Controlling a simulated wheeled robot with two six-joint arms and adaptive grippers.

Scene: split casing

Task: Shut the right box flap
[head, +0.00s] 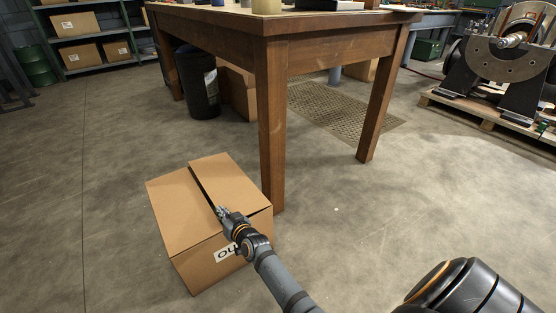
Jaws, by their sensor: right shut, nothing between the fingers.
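A cardboard box (218,262) stands on the floor beside the near leg of the wooden table. Its left flap (183,212) lies about flat over the left part of the top. Its right flap (228,182) lies low over the right part, and a dark gap shows between the two flaps and under its near edge. Whether it lies fully flat I cannot tell. My right gripper (221,210) is shut and empty, over the near end of the gap by the right flap's edge; contact is unclear. My left gripper is out of view.
The wooden table (340,59) rises just behind the box, its near leg (272,140) close to the box's right side. A black bin (198,85) stands beneath the table. Machinery on a pallet (490,118) is at the far right. Floor left of the box is clear.

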